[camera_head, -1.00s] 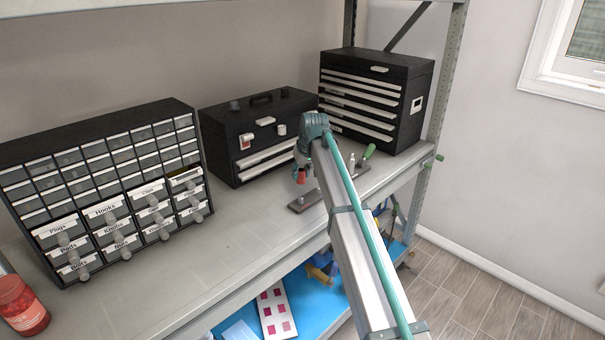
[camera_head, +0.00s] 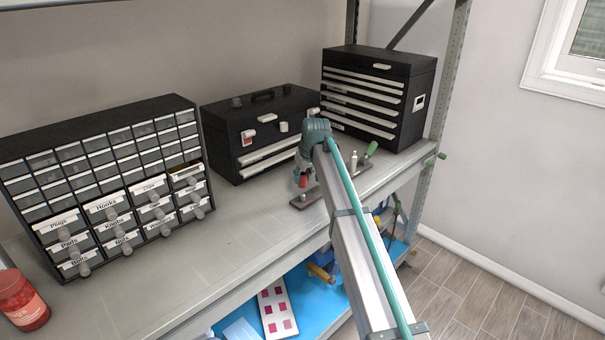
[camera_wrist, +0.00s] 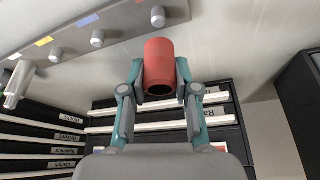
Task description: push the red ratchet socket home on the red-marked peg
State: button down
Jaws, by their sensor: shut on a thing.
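The red socket (camera_wrist: 158,66) is held upright between the fingertips of my gripper (camera_wrist: 158,88), which is shut on it; its open upper end faces the wrist camera. In the wrist view a pale peg (camera_wrist: 158,16) stands on the grey peg board (camera_wrist: 122,26), just past the socket's lower end, with a small visible gap in the picture. In the head view my gripper (camera_head: 303,176) and the red socket (camera_head: 303,182) are over the left end of the peg board (camera_head: 299,203).
Several other pegs, such as one peg (camera_wrist: 97,37), line the board. Black toolboxes (camera_head: 236,120) stand behind. A drawer cabinet (camera_head: 108,160) is at left.

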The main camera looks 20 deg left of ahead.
aim_at(304, 186)
jog(key=shift+f+b, duration=0.35)
jog(key=shift+f, duration=0.9)
jog(key=shift+f, duration=0.4)
jog(key=shift+f+b, duration=0.3)
jog(key=shift+f, duration=0.05)
jog(key=shift+f+b, duration=0.45)
jog(key=shift+f, duration=0.7)
jog(key=c, duration=0.8)
grip_release()
jog(key=shift+o, duration=0.2)
jog(key=v, duration=1.2)
